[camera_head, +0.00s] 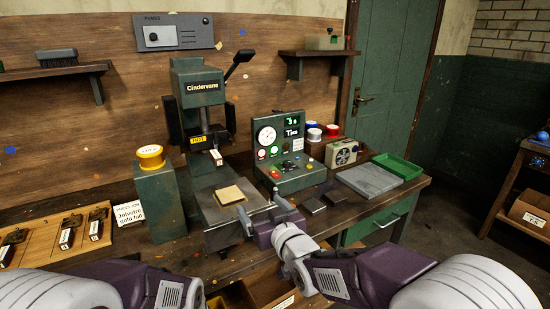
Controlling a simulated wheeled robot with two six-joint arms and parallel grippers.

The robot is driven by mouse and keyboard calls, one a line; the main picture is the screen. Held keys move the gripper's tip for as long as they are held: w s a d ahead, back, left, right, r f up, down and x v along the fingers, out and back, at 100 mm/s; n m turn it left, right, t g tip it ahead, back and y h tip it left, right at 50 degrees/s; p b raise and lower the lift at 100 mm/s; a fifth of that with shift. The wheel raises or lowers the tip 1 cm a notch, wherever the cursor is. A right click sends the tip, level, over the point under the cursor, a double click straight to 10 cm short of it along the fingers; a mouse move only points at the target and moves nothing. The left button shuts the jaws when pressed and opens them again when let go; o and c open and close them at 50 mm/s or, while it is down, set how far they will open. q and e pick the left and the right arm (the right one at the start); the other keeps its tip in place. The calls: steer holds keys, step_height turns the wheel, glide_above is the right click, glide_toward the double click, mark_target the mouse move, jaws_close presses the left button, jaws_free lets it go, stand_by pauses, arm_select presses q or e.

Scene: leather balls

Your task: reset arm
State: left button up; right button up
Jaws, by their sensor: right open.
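My right arm (350,272) comes in from the lower right. My right gripper (261,213) is at the front edge of the bench, in front of the green press. Its jaws are open, with the fingers apart and nothing seen between them. My left arm (140,285) shows only along the bottom left, and its gripper is out of view. The green press (198,85) marked "Cindervane" stands behind the right gripper. A tan square piece (229,195) lies on its bed, just behind the fingers.
A control box (290,172) with a dial stands right of the press. A grey slab (368,182) and green tray (397,168) lie further right. A green pedestal (160,200) bears a yellow spool (150,157). A wooden rack (60,237) with stamps lies left. Open floor is at right.

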steer(key=w+d+f+m+h, duration=0.1)
steer(key=d+f+m+h, duration=0.1)
steer(key=d, duration=0.5)
steer(key=w+d+f+m+h, duration=0.1)
steer(key=d+f+h, duration=0.15)
steer(key=d, duration=0.55)
steer(key=s+d+f+m+g+h, duration=0.3)
steer(key=s+d+f+g, duration=0.4)
steer(key=s+d+f, duration=0.4)
steer(key=s+f+g, duration=0.5)
steer(key=s+f, duration=0.2)
steer(key=s, duration=0.6)
step_height(320, 180, up, 13)
steer(key=s+g+p, duration=0.1)
steer(key=p, duration=1.2)
steer(key=shift+s+a, duration=0.25)
steer(key=shift+a, duration=0.05)
